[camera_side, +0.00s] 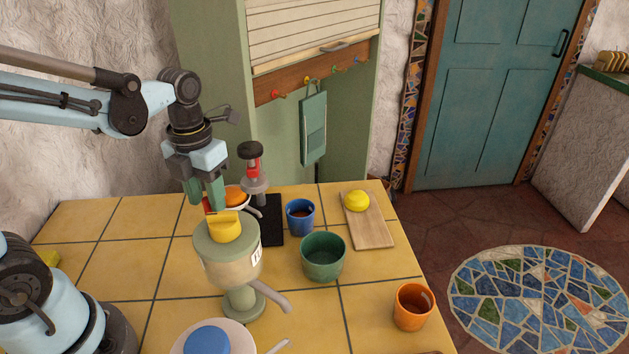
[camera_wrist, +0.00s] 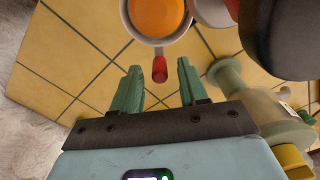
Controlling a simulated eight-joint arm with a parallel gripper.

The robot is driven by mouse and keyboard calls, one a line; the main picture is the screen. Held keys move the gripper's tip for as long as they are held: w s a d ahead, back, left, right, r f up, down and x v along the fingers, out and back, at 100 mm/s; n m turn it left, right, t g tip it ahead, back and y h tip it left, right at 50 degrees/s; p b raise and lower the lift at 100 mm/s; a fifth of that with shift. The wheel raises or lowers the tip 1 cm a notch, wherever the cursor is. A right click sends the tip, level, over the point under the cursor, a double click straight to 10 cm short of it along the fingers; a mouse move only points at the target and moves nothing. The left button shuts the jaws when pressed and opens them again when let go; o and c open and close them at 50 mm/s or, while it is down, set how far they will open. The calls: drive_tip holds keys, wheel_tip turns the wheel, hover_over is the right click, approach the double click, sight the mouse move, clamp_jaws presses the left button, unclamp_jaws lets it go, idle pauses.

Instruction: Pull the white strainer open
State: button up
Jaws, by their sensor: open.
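The white strainer appears to be a round white bowl (camera_side: 246,207) with an orange fruit (camera_side: 236,195) in it and a red handle (camera_side: 208,206). In the wrist view the white rim (camera_wrist: 125,18) surrounds the orange, and the red handle (camera_wrist: 159,70) points toward me. My gripper (camera_side: 206,199) is open and empty, fingers pointing down by the handle. In the wrist view my fingertips (camera_wrist: 159,68) lie either side of the handle's end; I cannot tell whether they are at its height. In the side view, my fingers and the yellow-topped appliance partly hide the strainer.
A cream-and-green appliance (camera_side: 228,265) with a yellow top stands close in front of the strainer. A black-knobbed press (camera_side: 254,172) stands just behind. A blue mug (camera_side: 300,217), green pot (camera_side: 323,257), board (camera_side: 368,230) with lemon and orange cup (camera_side: 412,306) are farther right.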

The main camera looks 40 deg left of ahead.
wheel_tip(320, 180, up, 11)
idle(0.6)
